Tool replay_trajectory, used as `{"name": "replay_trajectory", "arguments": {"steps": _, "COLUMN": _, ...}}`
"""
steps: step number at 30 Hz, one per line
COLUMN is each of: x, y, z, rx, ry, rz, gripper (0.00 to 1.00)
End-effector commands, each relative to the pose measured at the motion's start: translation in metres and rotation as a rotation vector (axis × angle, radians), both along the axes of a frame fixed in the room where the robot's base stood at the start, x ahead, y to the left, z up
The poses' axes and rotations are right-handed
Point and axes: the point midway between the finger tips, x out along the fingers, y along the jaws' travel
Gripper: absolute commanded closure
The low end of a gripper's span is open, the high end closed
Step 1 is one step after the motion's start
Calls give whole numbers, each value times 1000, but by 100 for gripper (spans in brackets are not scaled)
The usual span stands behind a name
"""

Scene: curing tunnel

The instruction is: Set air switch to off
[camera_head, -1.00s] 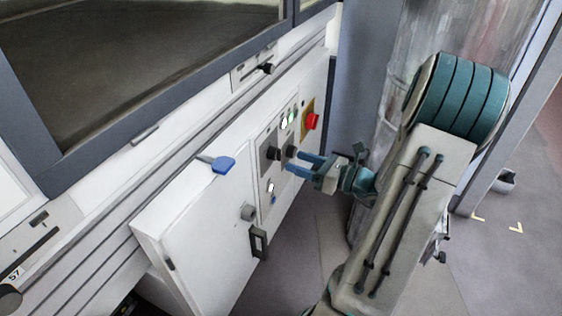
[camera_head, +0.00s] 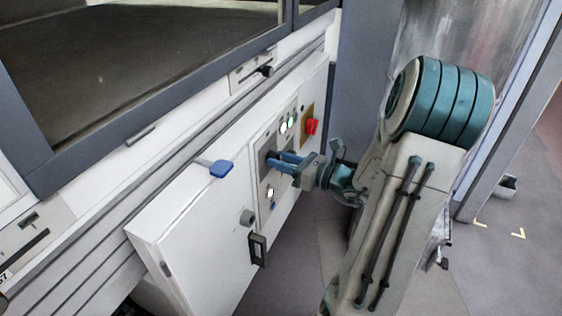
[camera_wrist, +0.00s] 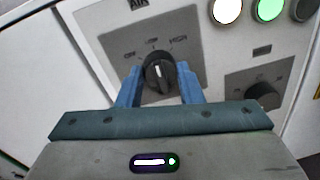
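The air switch (camera_wrist: 160,72) is a round black knob on a grey plate, under a label reading AIR in the wrist view. Labels that look like OFF, LOW and HIGH arc above it from left to right. Its white mark points up, roughly at the middle label. My gripper (camera_wrist: 160,86) is open, with one blue finger on each side of the knob and a small gap showing on both sides. In the head view my gripper (camera_head: 277,160) is at the control panel and its fingers hide most of the knob.
A second black knob (camera_wrist: 262,96) sits right of the air switch. White and green lamps (camera_wrist: 268,8) are above. A red button (camera_head: 311,126) is on the panel's far side.

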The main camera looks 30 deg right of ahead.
Motion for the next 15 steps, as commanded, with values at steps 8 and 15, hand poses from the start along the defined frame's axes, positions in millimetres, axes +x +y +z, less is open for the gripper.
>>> {"name": "replay_trajectory", "arguments": {"steps": 8, "x": -1, "y": 2, "z": -1, "rx": -38, "ry": -31, "rz": 18, "gripper": 90}}
{"name": "replay_trajectory", "arguments": {"steps": 15, "x": -1, "y": 2, "z": -2, "rx": -160, "ry": -124, "rz": 18, "gripper": 90}}
